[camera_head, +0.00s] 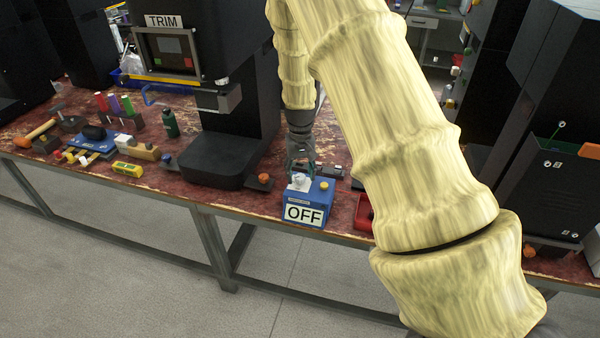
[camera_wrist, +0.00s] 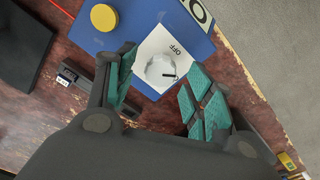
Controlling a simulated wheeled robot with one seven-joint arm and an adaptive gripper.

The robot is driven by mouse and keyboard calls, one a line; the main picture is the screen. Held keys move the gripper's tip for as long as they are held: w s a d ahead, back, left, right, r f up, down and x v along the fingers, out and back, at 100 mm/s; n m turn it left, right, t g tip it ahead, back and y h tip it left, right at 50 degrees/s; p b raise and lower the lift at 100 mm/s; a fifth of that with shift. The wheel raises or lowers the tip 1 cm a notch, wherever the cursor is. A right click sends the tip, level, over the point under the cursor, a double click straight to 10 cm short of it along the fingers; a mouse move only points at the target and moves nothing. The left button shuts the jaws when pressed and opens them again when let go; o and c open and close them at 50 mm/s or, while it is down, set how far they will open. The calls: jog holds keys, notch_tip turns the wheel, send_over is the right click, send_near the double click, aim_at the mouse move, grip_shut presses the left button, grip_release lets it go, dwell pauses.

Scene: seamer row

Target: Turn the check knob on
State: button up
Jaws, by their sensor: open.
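The check knob (camera_wrist: 162,70) is a pale round knob with a dark pointer mark, on a white plate marked OFF on top of a blue box. In the head view the blue box (camera_head: 318,211) stands at the table's front edge with a large OFF sign on its front, and the knob (camera_head: 300,181) shows on its top. A yellow round button (camera_wrist: 104,17) sits beside the white plate. My gripper (camera_wrist: 158,92) is open over the knob, with a teal-padded finger on each side of it. In the head view my gripper (camera_head: 301,165) is just above the box.
A black machine marked TRIM (camera_head: 215,158) stands left of the box. An orange knob (camera_head: 264,178) is near its base. A red tray (camera_head: 364,212) lies right of the box, partly behind my arm.

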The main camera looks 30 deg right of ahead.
jog(key=shift+f, duration=0.4)
jog(key=c, duration=1)
jog(key=shift+r+m+p, duration=0.1)
jog(key=shift+m+p, duration=0.7)
jog(key=shift+m, duration=0.5)
jog(key=m+p, duration=0.1)
jog(key=m, duration=0.3)
jog(key=shift+m+p, duration=0.4)
